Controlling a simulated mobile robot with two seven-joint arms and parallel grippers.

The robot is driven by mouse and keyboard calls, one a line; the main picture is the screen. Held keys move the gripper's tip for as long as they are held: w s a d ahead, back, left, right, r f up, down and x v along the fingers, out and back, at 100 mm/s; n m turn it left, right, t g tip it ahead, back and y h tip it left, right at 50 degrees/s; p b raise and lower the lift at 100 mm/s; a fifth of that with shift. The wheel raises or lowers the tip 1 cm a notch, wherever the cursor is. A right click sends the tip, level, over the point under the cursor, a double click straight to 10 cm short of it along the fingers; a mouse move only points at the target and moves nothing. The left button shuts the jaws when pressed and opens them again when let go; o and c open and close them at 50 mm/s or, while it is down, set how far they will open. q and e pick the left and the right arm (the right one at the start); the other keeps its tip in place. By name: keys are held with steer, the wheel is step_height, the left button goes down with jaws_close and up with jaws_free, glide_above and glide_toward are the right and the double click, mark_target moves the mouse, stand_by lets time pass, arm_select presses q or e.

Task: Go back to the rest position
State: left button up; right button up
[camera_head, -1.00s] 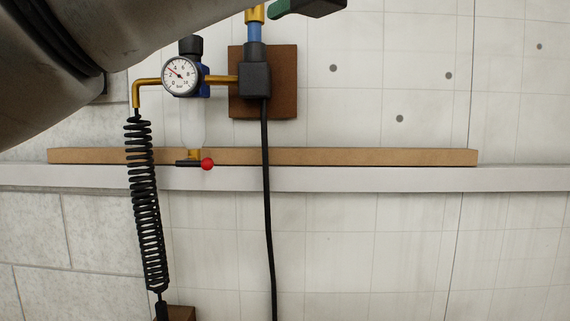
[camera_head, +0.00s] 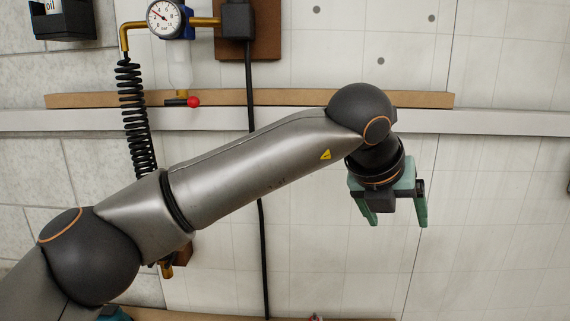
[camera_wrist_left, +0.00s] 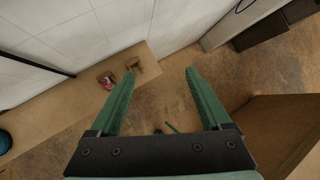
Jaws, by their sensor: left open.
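My left gripper (camera_head: 396,219) has green fingers and hangs pointing down in front of the white wall in the head view, right of centre. It is open, with nothing between its fingers. In the left wrist view the two green fingers (camera_wrist_left: 158,82) are spread apart above a brown floor. My left arm crosses the head view from the lower left. My right gripper is in neither view.
A pressure gauge (camera_head: 165,18) with a black coiled hose (camera_head: 133,110) is on the wall at the left. A wooden strip (camera_head: 300,97) runs along a grey rail. A wooden surface (camera_wrist_left: 50,125) with small items (camera_wrist_left: 107,80) lies below. A brown box (camera_wrist_left: 275,125) is at the right.

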arm_select(q)
steer(key=s+d+f+g+h, duration=0.5)
steer(key=s+d+g+h, duration=0.1)
steer(key=s+g+h, duration=0.3)
steer(key=w+a+f+n+t+h, duration=0.2)
steer(key=w+a+f+n+t, duration=0.25)
steer(key=a+n+t, duration=0.6)
steer(key=w+a+f+n+t+h, duration=0.1)
steer(key=w+a+f+n+t, duration=0.35)
steer(key=n+t, duration=0.6)
steer(key=s+a+f+n+y, duration=0.1)
steer(key=a+f+n+y, duration=0.85)
steer(key=f+n, duration=0.4)
steer(key=s+a+f+n+g+y, duration=0.2)
steer(key=s+a+f+g+y, duration=0.1)
steer(key=s+a+f, duration=0.4)
steer(key=s+a+f+n+g+y, duration=0.2)
steer(key=s+a+f+g, duration=0.3)
steer(key=s+f, duration=0.9)
steer(key=a+f+y, duration=0.1)
steer(key=a+f, duration=0.1)
steer(key=a, duration=0.1)
steer(key=shift+a+f+p, duration=0.15)
steer(key=shift+f+p, duration=0.1)
steer(key=shift+p, duration=0.15)
